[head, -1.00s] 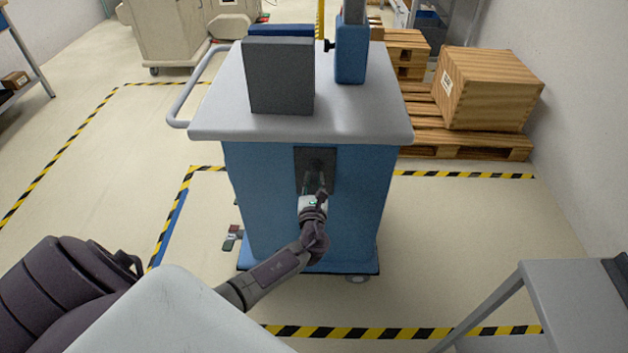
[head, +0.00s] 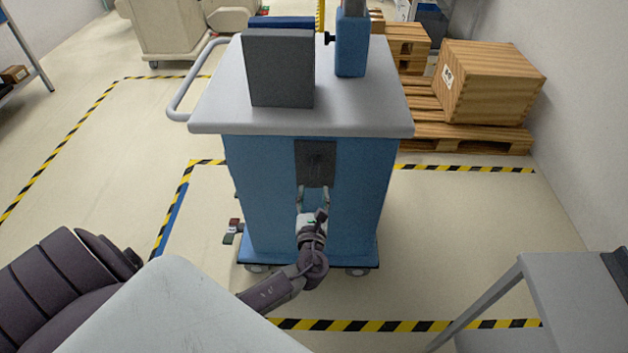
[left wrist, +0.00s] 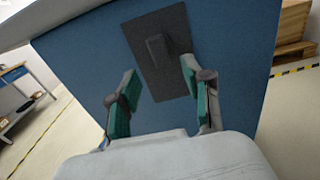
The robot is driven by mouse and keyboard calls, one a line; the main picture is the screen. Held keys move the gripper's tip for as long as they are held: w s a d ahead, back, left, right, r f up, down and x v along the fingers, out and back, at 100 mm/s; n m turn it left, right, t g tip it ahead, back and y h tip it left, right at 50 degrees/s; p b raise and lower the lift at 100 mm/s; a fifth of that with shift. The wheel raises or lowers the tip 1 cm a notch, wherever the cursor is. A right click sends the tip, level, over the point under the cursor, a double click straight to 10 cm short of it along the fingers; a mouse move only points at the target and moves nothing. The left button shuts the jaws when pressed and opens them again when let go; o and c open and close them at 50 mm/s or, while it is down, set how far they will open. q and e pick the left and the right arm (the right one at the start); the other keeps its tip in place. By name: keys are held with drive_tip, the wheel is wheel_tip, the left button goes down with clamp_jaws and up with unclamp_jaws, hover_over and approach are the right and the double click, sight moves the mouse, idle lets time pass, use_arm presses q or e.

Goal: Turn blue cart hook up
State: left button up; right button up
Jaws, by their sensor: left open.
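The blue cart (head: 265,200) stands ahead of me with a grey top. In the left wrist view the hook (left wrist: 158,48) is a short dark block near the plate's middle. Whether it points up or down is hard to tell. My left gripper (head: 313,190) is open and empty, with its fingertips at the plate's lower edge in the head view. In the left wrist view its fingers (left wrist: 160,68) are spread below the hook, apart from it.
A dark grey panel (head: 280,68) and a blue post (head: 351,45) stand on the cart top. A wooden crate (head: 490,82) sits on a pallet at right. A grey table (head: 575,285) is at front right. Open floor lies left of the cart.

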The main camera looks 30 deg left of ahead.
use_arm(q)
drive_tip(key=shift+v, duration=2.35)
drive_tip(key=shift+f, duration=0.1)
drive_tip(key=s+f+n+g+h, duration=0.2)
drive_tip(key=s+f+n+g, duration=0.3)
drive_tip(key=f, duration=0.8)
drive_tip(key=s+f+n+g+h, duration=0.3)
drive_tip(key=s+f, duration=0.4)
drive_tip(key=f, duration=0.6)
drive_tip(key=s+d+f+n+g+h, duration=0.1)
drive_tip(key=s+d+f+n+g, duration=0.1)
drive_tip(key=s+f+n, duration=0.3)
drive_tip(key=s+d+f+n+g+h, duration=0.1)
drive_tip(key=s+f+n, duration=0.4)
drive_tip(key=s, duration=0.9)
drive_tip(key=s+d+f+n+g+h, duration=0.2)
drive_tip(key=s+f+n, duration=0.3)
drive_tip(key=s+n, duration=0.4)
drive_tip(key=shift+s+d+f+g, duration=0.35)
drive_tip(key=shift+s+d+g, duration=0.1)
drive_tip(key=shift+d+g, duration=0.25)
